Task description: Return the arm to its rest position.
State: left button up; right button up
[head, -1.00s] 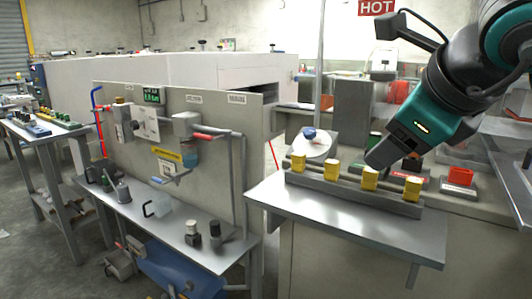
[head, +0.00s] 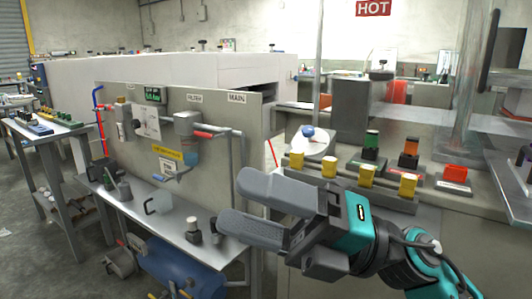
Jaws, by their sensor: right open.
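My right gripper (head: 243,203) shows in the head view in front of the right-hand bench, its two grey fingers pointing left and spread apart with nothing between them. Its teal and black arm (head: 375,250) comes in from the lower right. The gripper covers much of the metal shelf below the row of yellow-capped valves. My left gripper is not in view.
A row of yellow knobs (head: 367,175) sits on a rail at the bench. Green, orange and red blocks (head: 453,173) stand behind it. A panel (head: 225,111) with a filter and pipes stands left, above a metal bench (head: 150,216). A blue tank (head: 180,266) lies beneath.

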jog(key=w+d+f+m+t+h, duration=0.55)
jog(key=f+m+t, duration=0.35)
jog(key=m, duration=0.6)
jog(key=w+d+f+m+t+h, duration=0.45)
jog(key=f+m+t+h, duration=0.25)
jog(key=m+t, duration=0.55)
jog(key=s+d+f+m+g+h, duration=0.2)
jog(key=s+f+m+g, duration=0.15)
jog(key=f, duration=0.45)
jog(key=s+d+f+m+g+h, duration=0.1)
jog(key=s+f+m+g+h, duration=0.2)
jog(key=f, duration=0.5)
jog(key=s+d+f+m+g+h, duration=0.25)
jog(key=s+f+m, duration=0.2)
jog(key=f, duration=0.35)
pick_arm(q)
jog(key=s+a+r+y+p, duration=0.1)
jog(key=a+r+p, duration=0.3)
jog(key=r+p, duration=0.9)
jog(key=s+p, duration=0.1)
jog(key=p, duration=0.5)
jog(key=shift+p, duration=0.3)
pick_arm(e)
jog(key=s+d+r, duration=0.1)
jog(key=r, duration=0.5)
jog(key=s+d+r, duration=0.2)
jog(key=r, duration=0.5)
jog(key=shift+d+g+h, duration=0.15)
jog(key=shift+g+h, duration=0.15)
jog(key=shift+g, duration=0.15)
